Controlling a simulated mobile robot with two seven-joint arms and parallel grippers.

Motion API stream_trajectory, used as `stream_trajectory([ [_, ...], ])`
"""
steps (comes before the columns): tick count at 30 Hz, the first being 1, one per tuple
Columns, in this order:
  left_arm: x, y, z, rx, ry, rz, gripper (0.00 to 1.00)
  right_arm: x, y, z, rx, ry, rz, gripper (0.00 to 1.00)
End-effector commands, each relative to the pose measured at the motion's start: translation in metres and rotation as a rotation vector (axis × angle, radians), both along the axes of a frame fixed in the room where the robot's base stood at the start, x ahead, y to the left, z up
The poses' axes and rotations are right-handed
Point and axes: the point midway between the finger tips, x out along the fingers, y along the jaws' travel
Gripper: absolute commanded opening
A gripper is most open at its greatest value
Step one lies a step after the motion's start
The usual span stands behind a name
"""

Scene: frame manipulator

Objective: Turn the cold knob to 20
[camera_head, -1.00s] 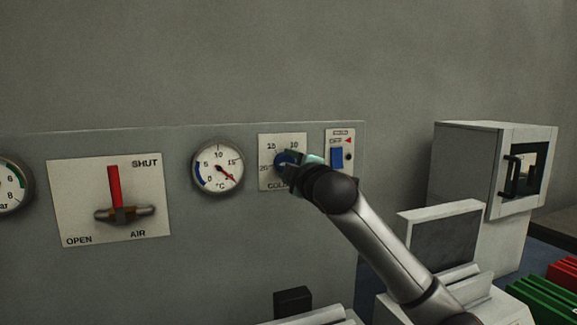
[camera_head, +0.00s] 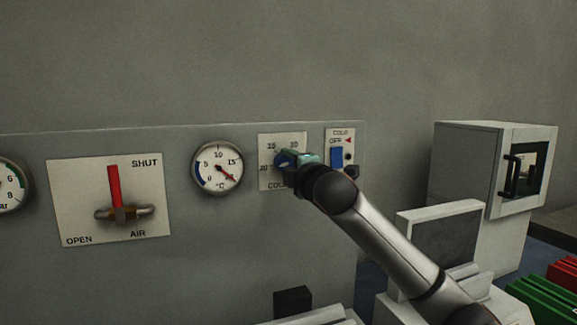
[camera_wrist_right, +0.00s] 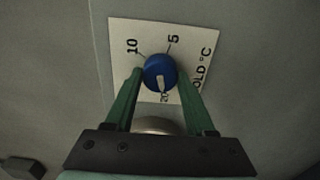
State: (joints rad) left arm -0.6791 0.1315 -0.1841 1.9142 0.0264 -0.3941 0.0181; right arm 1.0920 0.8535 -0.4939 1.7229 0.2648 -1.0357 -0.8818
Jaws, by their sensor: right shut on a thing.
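The cold knob is blue and round, on a white plate (camera_head: 268,181) marked 10, 15 and 20 in the head view. My right gripper (camera_head: 291,159) reaches it from the right and hides much of it there. In the right wrist view the knob (camera_wrist_right: 159,72) sits between the green fingers of my right gripper (camera_wrist_right: 157,78), which is shut on it. The knob's pale pointer (camera_wrist_right: 160,82) points down towards the 20 mark (camera_wrist_right: 165,97). The 10 and 5 marks show above the knob. My left gripper is not in view.
A °C gauge (camera_head: 218,167) with a red needle is left of the knob plate. A blue switch (camera_head: 337,158) is close on the right. The red AIR lever (camera_head: 115,187) is farther left. A white cabinet (camera_head: 466,165) stands at the right.

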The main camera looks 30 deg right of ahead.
Motion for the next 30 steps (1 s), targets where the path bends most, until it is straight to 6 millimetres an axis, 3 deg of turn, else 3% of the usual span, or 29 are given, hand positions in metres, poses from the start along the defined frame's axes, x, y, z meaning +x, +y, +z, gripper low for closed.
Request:
stream_trajectory([
  [1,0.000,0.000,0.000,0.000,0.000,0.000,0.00,0.000,0.001,-0.002,-0.003,0.004,0.001,0.00],
  [2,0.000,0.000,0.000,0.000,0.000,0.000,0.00,0.000,0.001,-0.002,-0.003,0.004,0.001,0.56],
  [9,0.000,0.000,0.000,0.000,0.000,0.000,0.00,0.000,0.000,-0.001,-0.001,0.002,0.000,0.83],
  [20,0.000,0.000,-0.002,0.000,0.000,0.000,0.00,-0.003,0.001,-0.001,0.000,0.000,0.000,0.85],
  [26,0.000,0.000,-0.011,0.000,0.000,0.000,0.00,-0.028,0.007,-0.002,-0.004,-0.002,0.000,0.85],
  [30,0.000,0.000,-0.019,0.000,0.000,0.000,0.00,-0.056,0.013,-0.002,-0.004,-0.003,0.000,0.85],
])
